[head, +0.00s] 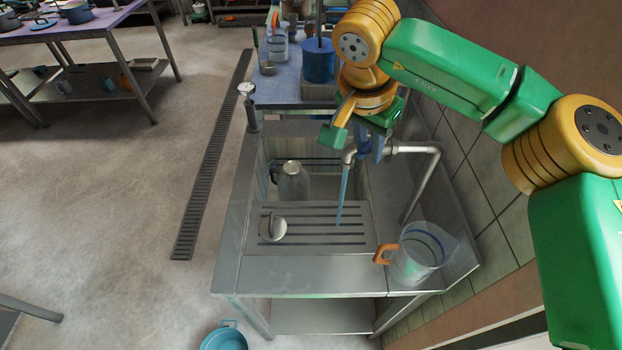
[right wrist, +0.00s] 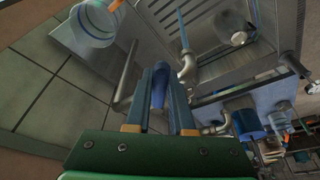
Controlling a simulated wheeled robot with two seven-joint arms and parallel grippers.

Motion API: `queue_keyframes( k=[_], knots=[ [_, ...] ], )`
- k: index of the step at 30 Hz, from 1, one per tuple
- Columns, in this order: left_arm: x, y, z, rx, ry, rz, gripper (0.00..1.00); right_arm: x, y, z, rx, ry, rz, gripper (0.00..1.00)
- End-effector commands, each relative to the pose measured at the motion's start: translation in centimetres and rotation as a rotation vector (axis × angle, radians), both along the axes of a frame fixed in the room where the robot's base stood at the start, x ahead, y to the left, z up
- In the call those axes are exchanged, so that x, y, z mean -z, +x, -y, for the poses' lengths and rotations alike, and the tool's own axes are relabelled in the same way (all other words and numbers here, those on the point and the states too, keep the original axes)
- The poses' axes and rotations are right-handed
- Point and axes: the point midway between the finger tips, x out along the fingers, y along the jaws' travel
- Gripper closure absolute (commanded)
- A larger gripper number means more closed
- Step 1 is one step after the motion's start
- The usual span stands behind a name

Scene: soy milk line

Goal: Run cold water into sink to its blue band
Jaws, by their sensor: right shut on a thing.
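The steel sink (head: 322,186) is set in a metal counter, with a dark bluish line (head: 315,159) along its far wall. A slotted drainer (head: 310,238) spans its near part. A grey tap spout (head: 349,157) reaches over it, and a thin blue stream (head: 342,195) falls from the spout toward the slots. The stream also shows in the right wrist view (right wrist: 183,30). My right gripper (head: 373,146) is shut on the blue tap handle (right wrist: 158,88), beside the spout. The water level against the line cannot be told. My left gripper is out of view.
A metal jug (head: 292,182) stands in the sink. A clear jug with an orange handle (head: 416,255) stands at the counter's right front. A round metal piece (head: 273,228) lies on the drainer. A dial thermometer (head: 247,90) stands at the left edge.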

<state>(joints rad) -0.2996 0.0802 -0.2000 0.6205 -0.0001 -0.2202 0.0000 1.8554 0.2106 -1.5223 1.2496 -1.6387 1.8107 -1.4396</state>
Motion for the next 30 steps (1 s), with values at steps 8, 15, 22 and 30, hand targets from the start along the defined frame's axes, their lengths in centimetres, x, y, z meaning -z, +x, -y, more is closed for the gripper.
queue_keyframes(
  k=[8,15,22,30],
  knots=[
    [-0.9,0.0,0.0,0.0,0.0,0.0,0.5,-0.1,0.3,-0.3,0.071,0.002,0.006,1.0],
    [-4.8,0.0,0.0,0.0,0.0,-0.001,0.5,-1.2,1.0,-0.9,0.232,0.0,0.001,1.0],
    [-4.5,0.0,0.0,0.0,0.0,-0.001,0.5,0.0,2.1,-1.7,0.456,0.001,0.007,1.0],
    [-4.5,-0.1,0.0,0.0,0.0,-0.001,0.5,0.0,2.2,-1.6,0.469,0.002,0.004,1.0]
  ],
)
